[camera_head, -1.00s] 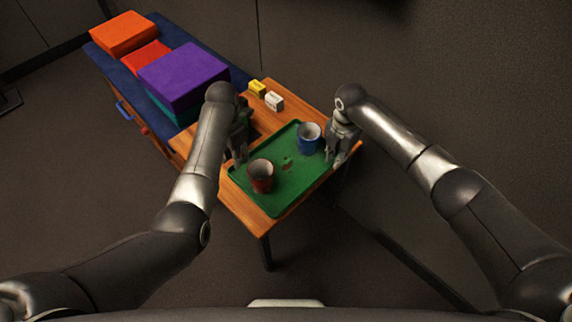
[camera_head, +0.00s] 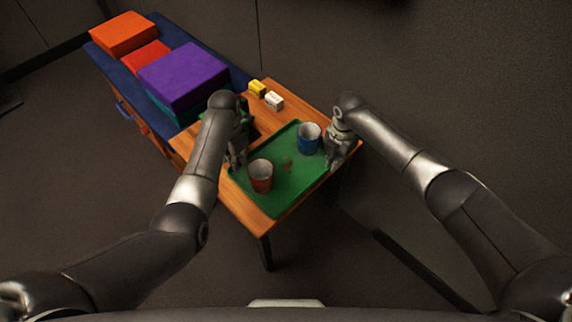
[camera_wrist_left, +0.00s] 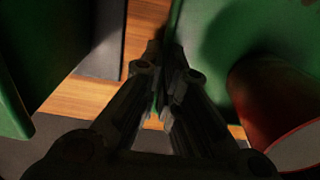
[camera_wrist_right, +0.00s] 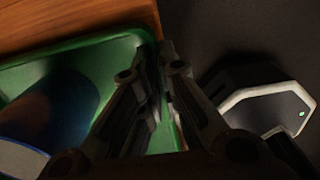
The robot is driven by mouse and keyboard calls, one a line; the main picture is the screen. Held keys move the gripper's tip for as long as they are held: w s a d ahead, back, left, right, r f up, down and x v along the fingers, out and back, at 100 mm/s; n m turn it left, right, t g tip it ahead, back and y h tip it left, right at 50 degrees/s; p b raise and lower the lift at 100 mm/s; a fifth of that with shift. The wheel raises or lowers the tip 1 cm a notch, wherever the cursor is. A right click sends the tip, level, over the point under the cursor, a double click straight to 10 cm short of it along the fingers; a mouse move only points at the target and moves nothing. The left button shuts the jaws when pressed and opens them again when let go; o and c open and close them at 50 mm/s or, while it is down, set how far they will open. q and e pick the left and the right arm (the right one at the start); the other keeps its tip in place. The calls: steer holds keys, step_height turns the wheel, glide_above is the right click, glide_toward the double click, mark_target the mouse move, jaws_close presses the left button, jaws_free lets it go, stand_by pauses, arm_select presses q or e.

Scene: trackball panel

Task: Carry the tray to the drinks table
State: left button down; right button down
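The green tray (camera_head: 277,206) lies on a wooden table (camera_head: 238,199). A red cup (camera_head: 261,176) and a blue cup (camera_head: 308,138) stand upright on it. My left gripper (camera_head: 238,162) is at the tray's left edge; in the left wrist view its fingers (camera_wrist_left: 165,75) are close together at the tray rim, beside the red cup (camera_wrist_left: 270,95). My right gripper (camera_head: 335,160) is at the opposite edge; in the right wrist view its fingers (camera_wrist_right: 160,80) are close together with the green rim between them. The fingertips are dark and partly hidden. I cannot tell which table is the drinks table.
A yellow box (camera_head: 257,88) and a white box (camera_head: 274,101) stand on the wooden table behind the tray. A blue-topped bench (camera_head: 110,69) adjoins it, bearing a purple box (camera_head: 183,75), an orange box (camera_head: 123,34) and a red box (camera_head: 147,57). The floor in front is clear.

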arm_select(q)
steer(key=shift+r, duration=0.15)
arm_select(e)
steer(key=shift+r, duration=0.2)
